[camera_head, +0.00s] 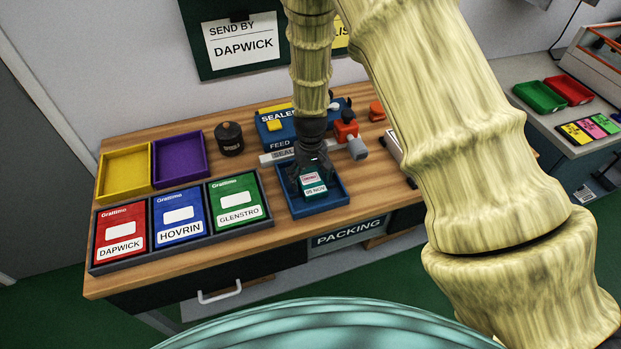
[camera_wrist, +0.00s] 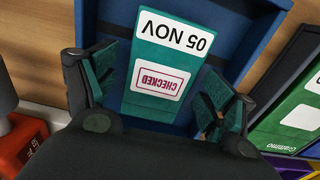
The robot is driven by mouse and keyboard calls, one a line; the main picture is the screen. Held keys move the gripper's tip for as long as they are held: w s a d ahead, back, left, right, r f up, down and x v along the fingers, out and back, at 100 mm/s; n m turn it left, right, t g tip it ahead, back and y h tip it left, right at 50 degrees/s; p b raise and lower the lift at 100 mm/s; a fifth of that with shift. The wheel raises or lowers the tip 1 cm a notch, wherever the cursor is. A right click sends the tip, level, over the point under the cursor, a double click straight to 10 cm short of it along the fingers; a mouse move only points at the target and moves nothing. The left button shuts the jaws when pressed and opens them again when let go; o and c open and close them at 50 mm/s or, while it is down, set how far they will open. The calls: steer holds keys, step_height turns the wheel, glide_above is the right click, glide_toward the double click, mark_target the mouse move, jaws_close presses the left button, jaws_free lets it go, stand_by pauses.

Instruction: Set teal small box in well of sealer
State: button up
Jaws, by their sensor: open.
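The teal small box (camera_head: 314,185) sits in the blue well (camera_head: 333,202) at the front of the sealer (camera_head: 274,129). In the wrist view the teal box (camera_wrist: 190,28) shows a "05 NOV" label and a red "CHECKED" stamp, and blue well walls (camera_wrist: 262,40) stand around it. My gripper (camera_head: 311,172) is over the box, pointing down. In the wrist view my gripper (camera_wrist: 155,98) is open, with one finger on either side of the box. A gap shows at the left finger; I cannot tell whether the right one touches. The box's underside is hidden.
A tray with red, blue and green boxes (camera_head: 178,219) stands left of the well. Yellow (camera_head: 124,172) and purple (camera_head: 180,155) bins and a dark canister (camera_head: 229,138) are behind it. An orange and grey part (camera_head: 346,132) is close to the right of my gripper.

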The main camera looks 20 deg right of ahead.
mark_target(311, 179)
step_height(311, 179, up, 12)
steer(key=b, duration=0.3)
steer(key=shift+f, duration=0.2)
